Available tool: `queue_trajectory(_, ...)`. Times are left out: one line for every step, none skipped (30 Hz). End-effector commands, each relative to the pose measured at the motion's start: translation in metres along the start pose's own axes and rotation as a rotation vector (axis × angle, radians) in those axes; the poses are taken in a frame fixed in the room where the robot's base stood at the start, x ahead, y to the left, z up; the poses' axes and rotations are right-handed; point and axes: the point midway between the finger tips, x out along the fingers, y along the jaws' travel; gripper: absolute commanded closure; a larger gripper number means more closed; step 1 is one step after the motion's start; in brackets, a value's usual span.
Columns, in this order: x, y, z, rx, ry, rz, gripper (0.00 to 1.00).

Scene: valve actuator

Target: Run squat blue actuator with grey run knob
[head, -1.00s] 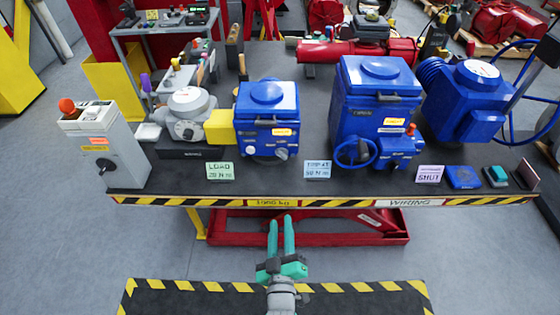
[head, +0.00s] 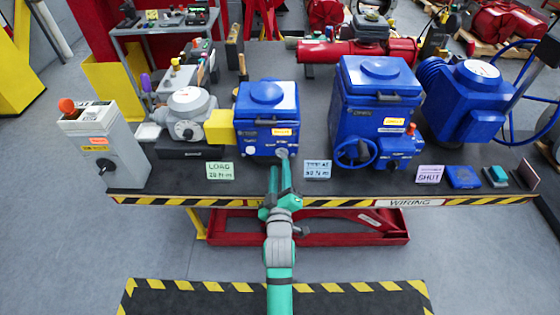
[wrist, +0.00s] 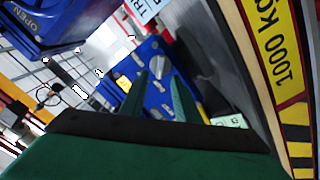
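The squat blue actuator (head: 267,103) stands on the bench, left of the taller blue actuator. Its grey knob (head: 282,153) is at the lower right of its front face, and a white knob (head: 250,150) is at the lower left. My gripper (head: 280,168) is in front of this face, its two fingers apart and pointing at the grey knob. In the wrist view the grey knob (wrist: 157,66) shows just beyond and between the fingertips (wrist: 158,78) of the open gripper. The fingers look empty; I cannot tell whether they touch the knob.
The taller blue actuator (head: 378,90) with a blue handwheel (head: 356,153) stands to the right. Small cards, including a LOAD card (head: 219,171), stand along the bench's striped front edge (head: 160,201). A grey control box (head: 104,150) is at the left end.

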Motion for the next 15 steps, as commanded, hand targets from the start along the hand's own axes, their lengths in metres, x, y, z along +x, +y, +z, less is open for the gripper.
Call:
queue_trajectory(0.009, 0.001, -0.001, 0.0, 0.001, 0.001, 0.71)
queue_trajectory(0.013, 0.001, -0.001, 0.0, 0.001, 0.001, 0.71)
queue_trajectory(0.019, 0.0, 0.0, 0.0, 0.0, 0.0, 0.71)
queue_trajectory(0.022, 0.001, 0.0, 0.0, 0.0, 0.001, 0.71)
queue_trajectory(0.026, 0.001, 0.0, 0.0, 0.0, 0.001, 0.71)
queue_trajectory(0.03, 0.0, 0.0, 0.0, 0.0, 0.0, 0.71)
queue_trajectory(0.032, 0.0, 0.0, 0.0, 0.0, 0.0, 0.71)
queue_trajectory(0.035, 0.0, 0.0, 0.0, 0.0, 0.0, 0.71)
queue_trajectory(0.037, 0.0, 0.0, 0.0, 0.0, 0.0, 0.71)
queue_trajectory(0.038, 0.0, 0.0, 0.0, 0.0, 0.0, 0.71)
queue_trajectory(0.04, 0.0, 0.0, 0.0, 0.0, 0.0, 0.71)
queue_trajectory(0.041, 0.0, 0.0, 0.0, 0.0, -0.001, 0.71)
queue_trajectory(0.041, 0.0, 0.0, 0.0, -0.001, -0.001, 0.71)
queue_trajectory(0.042, 0.0, 0.0, 0.0, -0.001, -0.001, 0.71)
queue_trajectory(0.042, 0.0, 0.0, 0.0, -0.001, -0.001, 0.71)
